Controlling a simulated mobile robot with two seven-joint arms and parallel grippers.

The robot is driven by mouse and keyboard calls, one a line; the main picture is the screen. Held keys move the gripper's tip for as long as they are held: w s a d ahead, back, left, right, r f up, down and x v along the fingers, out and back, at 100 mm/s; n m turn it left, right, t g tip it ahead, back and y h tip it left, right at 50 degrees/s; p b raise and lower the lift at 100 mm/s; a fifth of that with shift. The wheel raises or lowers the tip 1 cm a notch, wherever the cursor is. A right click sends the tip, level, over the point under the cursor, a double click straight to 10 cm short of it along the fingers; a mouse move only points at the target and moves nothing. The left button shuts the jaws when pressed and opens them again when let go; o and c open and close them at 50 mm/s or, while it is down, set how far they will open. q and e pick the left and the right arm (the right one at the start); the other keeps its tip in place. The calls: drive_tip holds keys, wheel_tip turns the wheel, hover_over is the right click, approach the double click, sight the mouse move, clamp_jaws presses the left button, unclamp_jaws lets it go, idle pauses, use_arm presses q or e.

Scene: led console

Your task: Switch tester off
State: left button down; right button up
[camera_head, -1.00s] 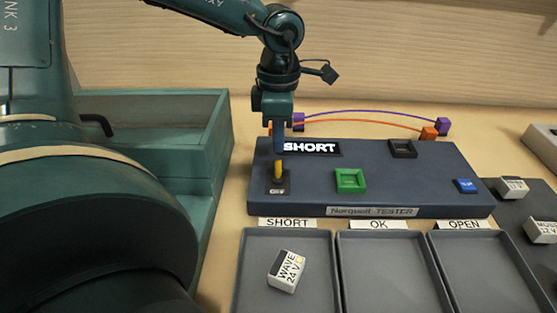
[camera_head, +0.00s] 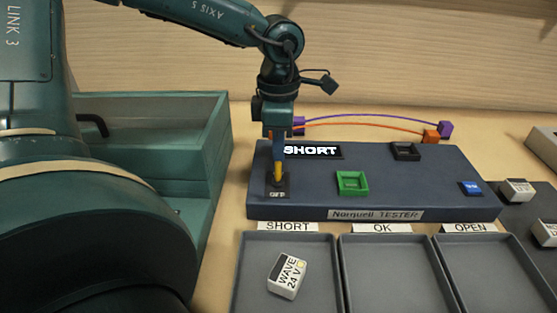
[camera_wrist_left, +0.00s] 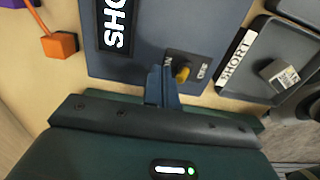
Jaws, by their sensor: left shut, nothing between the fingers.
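The dark blue tester (camera_head: 380,195) has a lit display (camera_head: 312,151) reading SHORT. A yellow switch lever (camera_head: 279,172) stands on a small black plate at its left end, with OFF marked on the near side. The lever also shows in the left wrist view (camera_wrist_left: 182,74), between the ON and OFF markings. My left gripper (camera_head: 279,158) is shut and empty, pointing down just behind the lever, on the ON side. Its blue fingers (camera_wrist_left: 162,85) show beside the lever; whether they touch it I cannot tell. My right gripper is not in view.
The tester also carries a green socket (camera_head: 352,184), a black socket (camera_head: 404,151) and a blue button (camera_head: 470,188). Purple and orange leads arch behind it. Trays stand in front; the SHORT tray (camera_head: 245,290) holds a white block (camera_head: 287,276). A teal bin (camera_head: 215,150) stands left.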

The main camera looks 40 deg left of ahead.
use_arm(q)
drive_tip(key=shift+s+d+b, duration=0.55)
drive_tip(key=shift+s+d, duration=0.25)
drive_tip(key=shift+s, duration=0.15)
wheel_tip(320, 180, up, 7)
drive_tip(key=p, duration=0.4)
drive_tip(key=shift+w+a, duration=0.25)
drive_tip(key=shift+w, duration=0.05)
idle(0.4)
drive_tip(key=shift+s+f, duration=0.1)
idle(0.4)
